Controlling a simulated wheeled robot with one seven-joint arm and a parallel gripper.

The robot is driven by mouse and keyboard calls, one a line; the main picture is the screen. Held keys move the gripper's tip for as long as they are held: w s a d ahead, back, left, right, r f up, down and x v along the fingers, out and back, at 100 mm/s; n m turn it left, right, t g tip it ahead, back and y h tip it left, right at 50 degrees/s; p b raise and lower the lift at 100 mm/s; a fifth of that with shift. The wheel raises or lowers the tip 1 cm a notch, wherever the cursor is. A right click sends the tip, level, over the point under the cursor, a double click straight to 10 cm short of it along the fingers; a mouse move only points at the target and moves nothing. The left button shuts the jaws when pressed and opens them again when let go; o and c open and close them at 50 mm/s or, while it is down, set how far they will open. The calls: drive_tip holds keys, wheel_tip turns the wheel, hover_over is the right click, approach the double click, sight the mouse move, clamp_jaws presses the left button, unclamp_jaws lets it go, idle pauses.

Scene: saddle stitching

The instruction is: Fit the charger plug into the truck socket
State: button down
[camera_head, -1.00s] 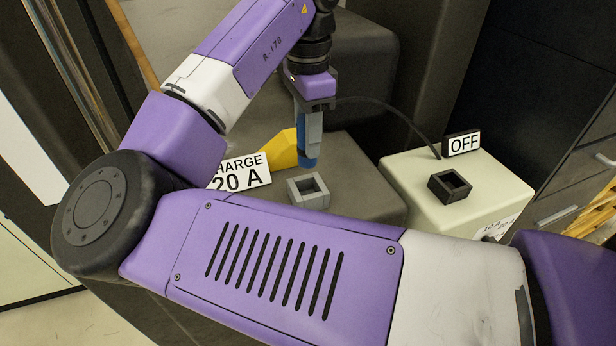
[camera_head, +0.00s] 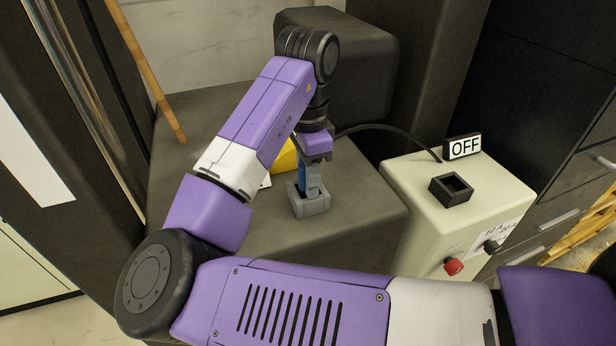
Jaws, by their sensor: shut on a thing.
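The blue charger plug (camera_head: 303,177) is held upright in my gripper (camera_head: 310,184), whose grey fingers are shut on it and cover much of it. The grey square truck socket (camera_head: 312,208) stands on the dark truck top (camera_head: 370,208). The plug's lower end is at the socket's mouth, hidden by the fingers and the socket's wall, so I cannot tell how deep it sits. A black cable (camera_head: 385,127) runs from behind my gripper to the cream charger box (camera_head: 408,200).
The charger box carries an OFF sign (camera_head: 463,146), an empty black square holder (camera_head: 451,189), a red knob (camera_head: 453,267) and a black knob (camera_head: 491,247). A yellow block (camera_head: 287,156) is partly hidden behind my arm. A dark raised block (camera_head: 350,70) stands behind.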

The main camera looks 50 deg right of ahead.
drive_tip(key=shift+f, duration=0.2)
drive_tip(key=shift+s+f, duration=0.15)
drive_tip(key=shift+f, duration=0.35)
drive_tip(key=c, duration=0.9)
unclamp_jaws()
drive_tip(key=shift+f+b, duration=0.15)
drive_tip(key=shift+b, duration=0.15)
wheel_tip(320, 180, up, 14)
drive_tip(key=shift+f+p, duration=0.1)
drive_tip(key=shift+p, duration=0.7)
